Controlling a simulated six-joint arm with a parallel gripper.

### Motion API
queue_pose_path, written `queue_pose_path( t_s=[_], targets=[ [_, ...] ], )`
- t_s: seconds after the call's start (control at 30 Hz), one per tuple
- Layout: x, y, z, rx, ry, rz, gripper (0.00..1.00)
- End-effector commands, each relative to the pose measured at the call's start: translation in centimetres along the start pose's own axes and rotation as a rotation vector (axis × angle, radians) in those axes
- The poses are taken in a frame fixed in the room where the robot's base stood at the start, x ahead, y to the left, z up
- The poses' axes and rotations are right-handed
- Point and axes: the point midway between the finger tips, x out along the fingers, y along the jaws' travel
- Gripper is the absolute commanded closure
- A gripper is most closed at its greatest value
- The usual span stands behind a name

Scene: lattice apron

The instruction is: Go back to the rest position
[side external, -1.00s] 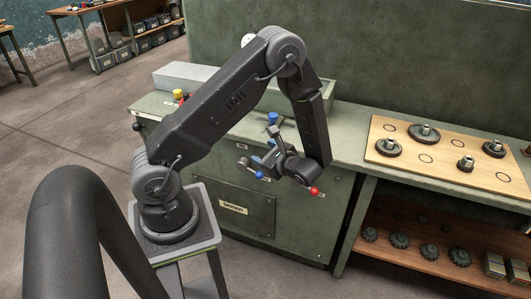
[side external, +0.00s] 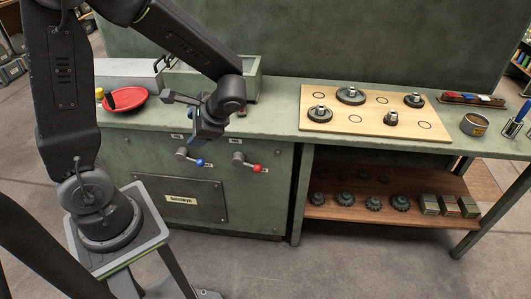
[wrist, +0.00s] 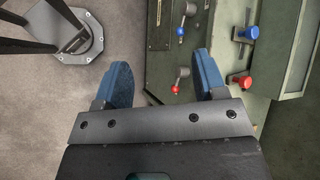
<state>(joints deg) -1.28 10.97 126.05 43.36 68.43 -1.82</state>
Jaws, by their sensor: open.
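My gripper (side external: 186,116) hangs in front of the green cabinet's upper edge, with its jaws apart and nothing between them. In the wrist view its two blue finger pads (wrist: 120,82) stand wide apart with bare floor and the cabinet edge beyond. Below it on the cabinet front are a lever with a blue knob (side external: 198,162) and a lever with a red knob (side external: 257,167). The wrist view also shows the blue knob (wrist: 180,31) and the red knob (wrist: 175,89). The gripper looks apart from both levers.
A wooden board (side external: 345,126) with dark gears stands on the bench at right. A red dish (side external: 126,100) lies at left. A round tin (side external: 473,125) and a long tray (side external: 472,99) are farther right. A lower shelf (side external: 410,195) holds gears and boxes.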

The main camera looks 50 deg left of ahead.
Motion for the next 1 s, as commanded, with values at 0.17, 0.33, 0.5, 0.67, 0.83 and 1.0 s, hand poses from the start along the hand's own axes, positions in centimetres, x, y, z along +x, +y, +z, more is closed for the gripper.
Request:
queue_pose_path(
  t_s=[0.17, 0.33, 0.5, 0.67, 0.83, 1.0],
  targets=[
    [-4.9, 1.7, 2.4, -0.180, 0.238, 0.153, 0.35],
    [-9.2, 3.5, 4.4, -0.329, 0.475, 0.295, 0.35],
    [-13.0, 5.0, 6.4, -0.448, 0.700, 0.424, 0.35],
    [-15.2, 5.8, 7.7, -0.512, 0.838, 0.504, 0.35],
    [-15.9, 6.0, 8.1, -0.534, 0.887, 0.534, 0.35],
    [-15.9, 6.0, 8.1, -0.534, 0.887, 0.534, 0.35]
  ],
)
